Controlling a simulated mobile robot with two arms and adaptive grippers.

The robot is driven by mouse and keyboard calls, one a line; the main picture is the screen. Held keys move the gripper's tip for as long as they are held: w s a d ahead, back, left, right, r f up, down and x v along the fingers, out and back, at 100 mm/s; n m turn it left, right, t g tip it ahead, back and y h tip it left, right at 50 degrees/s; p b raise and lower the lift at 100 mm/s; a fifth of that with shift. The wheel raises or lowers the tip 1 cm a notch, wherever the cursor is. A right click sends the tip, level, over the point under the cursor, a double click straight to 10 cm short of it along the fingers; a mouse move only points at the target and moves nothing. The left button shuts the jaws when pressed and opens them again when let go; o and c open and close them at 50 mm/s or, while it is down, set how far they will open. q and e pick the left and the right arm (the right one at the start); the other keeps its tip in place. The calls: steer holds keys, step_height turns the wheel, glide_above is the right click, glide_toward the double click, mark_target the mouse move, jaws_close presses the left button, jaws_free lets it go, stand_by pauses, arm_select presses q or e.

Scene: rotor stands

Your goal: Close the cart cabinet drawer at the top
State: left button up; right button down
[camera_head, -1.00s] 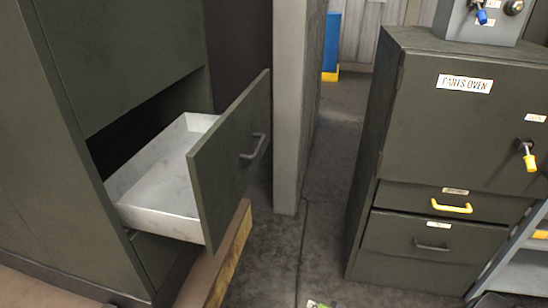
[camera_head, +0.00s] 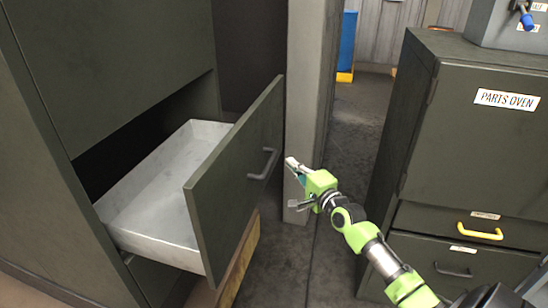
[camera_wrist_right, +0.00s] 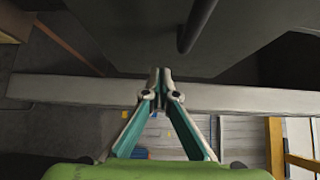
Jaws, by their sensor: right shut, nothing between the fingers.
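The open drawer (camera_head: 165,190) has a pale, empty inside and sticks out of the dark grey-green cabinet (camera_head: 110,60) at the left of the head view. Its front panel (camera_head: 235,180) carries a grey bar handle (camera_head: 264,163). The handle also shows as a dark bar in the right wrist view (camera_wrist_right: 197,25). My right gripper (camera_head: 290,163) is shut and empty, just right of the handle and apart from it in the head view. In the right wrist view its closed fingertips (camera_wrist_right: 160,72) point toward the drawer front. My left gripper is not in view.
A grey post (camera_head: 310,90) stands behind the drawer front. The parts oven cabinet (camera_head: 470,150), with a yellow handle (camera_head: 480,231), stands at the right. Bare floor (camera_head: 350,130) lies between them. A wooden edge (camera_head: 240,262) is below the drawer.

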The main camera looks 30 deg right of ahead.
mark_target(274, 157)
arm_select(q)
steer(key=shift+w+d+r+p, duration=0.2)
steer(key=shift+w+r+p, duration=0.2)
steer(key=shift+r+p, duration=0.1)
arm_select(e)
steer(key=shift+w+a, duration=0.4)
steer(key=shift+w, duration=0.7)
steer(key=shift+w+a, duration=0.35)
steer(key=shift+w, duration=0.8)
steer(key=shift+w+a, duration=0.4)
steer(key=shift+w, duration=0.7)
steer(key=shift+w+a, duration=0.1)
